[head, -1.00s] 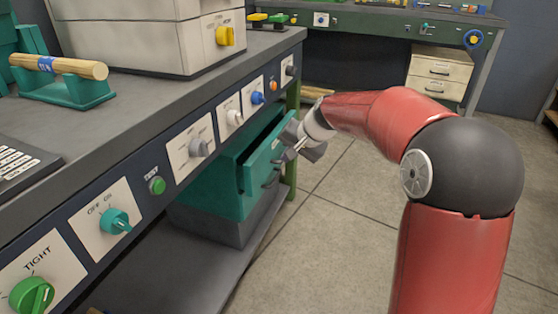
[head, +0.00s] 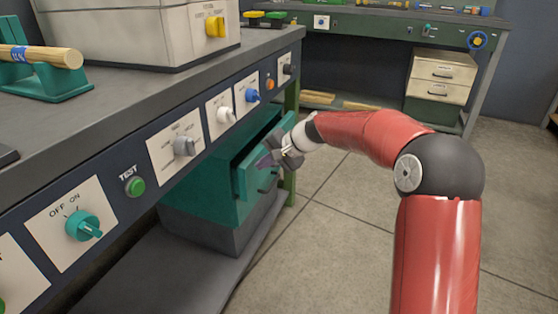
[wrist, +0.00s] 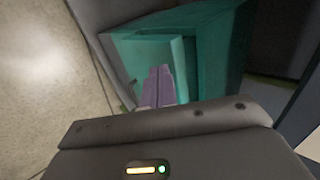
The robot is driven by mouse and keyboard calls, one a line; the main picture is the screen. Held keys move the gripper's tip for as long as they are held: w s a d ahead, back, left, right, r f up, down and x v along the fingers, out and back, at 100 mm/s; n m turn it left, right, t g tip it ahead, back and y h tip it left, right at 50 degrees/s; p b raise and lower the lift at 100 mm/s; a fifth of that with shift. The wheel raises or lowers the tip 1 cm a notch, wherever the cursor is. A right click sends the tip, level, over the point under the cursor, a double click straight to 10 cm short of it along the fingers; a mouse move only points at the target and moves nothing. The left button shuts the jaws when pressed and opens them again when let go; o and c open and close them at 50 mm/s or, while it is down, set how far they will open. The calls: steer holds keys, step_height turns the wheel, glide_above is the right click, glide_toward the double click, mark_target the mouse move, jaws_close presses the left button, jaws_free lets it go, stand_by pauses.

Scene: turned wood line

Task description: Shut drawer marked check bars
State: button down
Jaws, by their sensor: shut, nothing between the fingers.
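A teal drawer (head: 247,178) stands pulled out of the teal cabinet (head: 190,205) under the bench. Its label cannot be read here. My gripper (head: 264,160) is at the drawer's front face, with its fingers shut and empty. In the wrist view the light teal drawer front (wrist: 130,50) fills the middle. The purple-grey closed fingertips (wrist: 160,72) overlap it; whether they touch it I cannot tell. A second handle shows lower on the cabinet, partly behind my gripper.
The bench panel (head: 110,190) with knobs and a green test button (head: 135,187) overhangs the cabinet. A green bench leg (head: 291,150) stands close behind my gripper. Open floor (head: 340,240) lies to the right. A cream drawer unit (head: 440,80) stands under the far bench.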

mark_target(244, 162)
steer(key=shift+w+a, duration=0.35)
steer(key=shift+a, duration=0.4)
steer(key=a+p, duration=0.1)
steer(key=a, duration=0.1)
steer(key=w+a+p, duration=0.1)
steer(key=a, duration=0.1)
steer(key=shift+w+r, duration=0.15)
steer(key=shift+w, duration=0.05)
steer(key=shift+w+a, duration=0.1)
steer(key=shift+a, duration=0.25)
